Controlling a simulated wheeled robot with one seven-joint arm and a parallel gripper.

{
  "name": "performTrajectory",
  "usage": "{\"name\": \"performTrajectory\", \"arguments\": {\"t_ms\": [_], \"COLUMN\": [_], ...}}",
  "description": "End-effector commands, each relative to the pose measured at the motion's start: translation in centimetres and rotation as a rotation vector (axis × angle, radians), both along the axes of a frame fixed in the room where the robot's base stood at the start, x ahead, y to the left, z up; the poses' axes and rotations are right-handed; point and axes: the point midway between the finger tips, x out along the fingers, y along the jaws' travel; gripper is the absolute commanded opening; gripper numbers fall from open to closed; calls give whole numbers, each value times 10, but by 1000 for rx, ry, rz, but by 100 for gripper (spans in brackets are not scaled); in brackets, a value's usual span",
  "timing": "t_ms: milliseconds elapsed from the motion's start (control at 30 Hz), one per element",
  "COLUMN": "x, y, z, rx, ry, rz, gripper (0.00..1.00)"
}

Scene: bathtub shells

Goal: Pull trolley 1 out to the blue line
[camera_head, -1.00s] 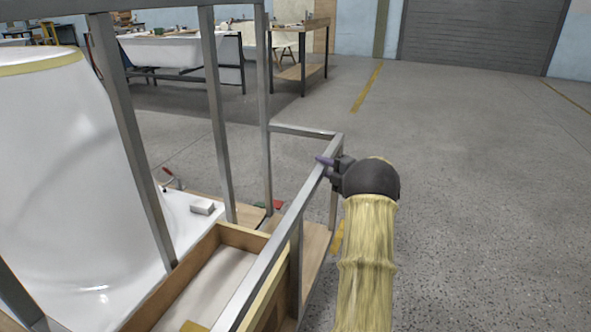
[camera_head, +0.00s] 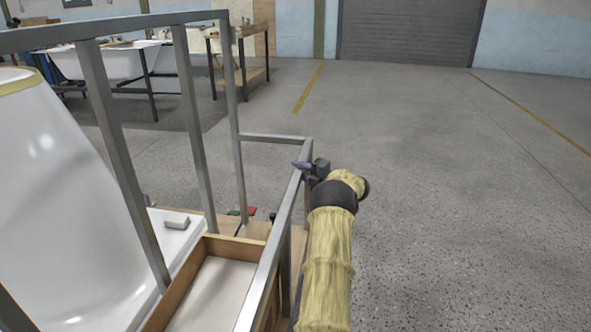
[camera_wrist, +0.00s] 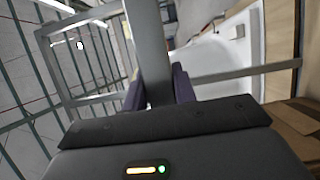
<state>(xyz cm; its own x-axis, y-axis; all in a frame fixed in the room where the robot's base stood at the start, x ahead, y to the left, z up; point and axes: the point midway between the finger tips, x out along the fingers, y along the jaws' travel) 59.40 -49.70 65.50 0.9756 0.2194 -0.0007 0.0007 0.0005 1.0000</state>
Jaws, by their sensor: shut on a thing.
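A trolley with a grey metal frame (camera_head: 205,110) fills the left of the head view. It carries a white bathtub shell (camera_head: 70,200) standing on end, and a wooden box (camera_head: 245,243) is on its near side. My gripper (camera_head: 303,167) is shut on the trolley's grey side rail near its far corner. In the wrist view the purple fingers (camera_wrist: 160,88) sit on both sides of a grey bar (camera_wrist: 150,50). No number on the trolley and no blue line can be made out.
Workbenches (camera_head: 240,75) and another white tub (camera_head: 120,62) stand at the back left. A grey shutter door (camera_head: 405,32) closes the back wall. Yellow lines (camera_head: 308,88) mark the floor. The concrete floor to the right (camera_head: 470,200) is clear.

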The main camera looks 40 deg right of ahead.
Motion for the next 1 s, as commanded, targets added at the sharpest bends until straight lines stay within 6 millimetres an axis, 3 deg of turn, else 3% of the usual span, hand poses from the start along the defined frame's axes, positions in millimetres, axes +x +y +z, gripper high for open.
{"name": "performTrajectory", "arguments": {"t_ms": [467, 500, 567, 1000], "x": [3, 3, 3, -5], "y": [3, 4, 3, 0], "z": [-1, -1, 0, 2], "rx": [1, 1, 1, 1], "ry": [0, -1, -1, -2], "rz": [11, 11, 11, 9], "gripper": [0, 35, 47, 49]}}
